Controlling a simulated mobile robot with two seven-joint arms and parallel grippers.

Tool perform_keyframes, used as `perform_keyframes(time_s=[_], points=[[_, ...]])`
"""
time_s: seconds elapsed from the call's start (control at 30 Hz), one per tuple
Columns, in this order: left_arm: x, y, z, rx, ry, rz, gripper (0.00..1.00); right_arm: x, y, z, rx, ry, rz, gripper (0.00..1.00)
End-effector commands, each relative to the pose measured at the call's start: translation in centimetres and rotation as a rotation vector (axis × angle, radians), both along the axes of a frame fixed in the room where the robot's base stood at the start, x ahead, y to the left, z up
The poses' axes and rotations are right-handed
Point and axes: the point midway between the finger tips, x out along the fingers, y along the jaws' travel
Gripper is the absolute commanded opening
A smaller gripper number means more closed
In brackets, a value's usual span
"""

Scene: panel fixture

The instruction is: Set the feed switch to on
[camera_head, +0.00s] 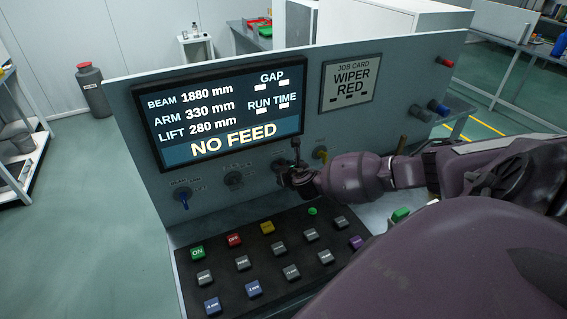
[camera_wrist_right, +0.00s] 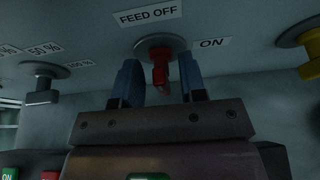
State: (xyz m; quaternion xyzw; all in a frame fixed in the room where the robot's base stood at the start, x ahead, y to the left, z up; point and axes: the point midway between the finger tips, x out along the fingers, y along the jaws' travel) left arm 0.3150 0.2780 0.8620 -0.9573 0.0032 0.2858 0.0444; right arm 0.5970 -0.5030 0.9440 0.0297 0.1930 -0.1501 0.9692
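The feed switch (camera_wrist_right: 160,66) is a red lever on a round grey base, on the panel face in the right wrist view. A "FEED OFF" label sits above it and an "ON" label (camera_wrist_right: 211,43) sits to its upper right. The lever hangs downward in this view; I cannot tell its exact setting. My right gripper (camera_wrist_right: 161,84) is open, its two blue fingers on either side of the lever with gaps showing. In the head view my right gripper (camera_head: 287,178) is at the panel and largely hides the switch. My left gripper is not in view.
The panel display (camera_head: 220,112) reads "NO FEED". A grey knob (camera_wrist_right: 41,85) is left of the switch and a yellow one (camera_wrist_right: 311,48) right. A blue-handled switch (camera_head: 184,198) is further left. Below lies a sloped button board (camera_head: 225,270). A job card (camera_head: 350,79) reads "WIPER RED".

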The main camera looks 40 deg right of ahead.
Motion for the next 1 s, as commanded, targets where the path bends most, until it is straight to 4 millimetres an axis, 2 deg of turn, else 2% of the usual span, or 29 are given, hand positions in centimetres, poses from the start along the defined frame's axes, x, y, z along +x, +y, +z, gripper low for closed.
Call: perform_keyframes(time_s=[0.33,0.6,1.0], points=[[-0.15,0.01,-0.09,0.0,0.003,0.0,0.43,0.26,-0.06,-0.1,0.0,0.0,0.0,0.38],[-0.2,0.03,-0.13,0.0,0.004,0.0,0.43,0.24,-0.07,-0.09,0.0,0.0,0.0,0.0],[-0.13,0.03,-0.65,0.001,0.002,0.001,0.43,0.19,-0.21,-0.21,0.061,-0.02,-0.001,0.0]])
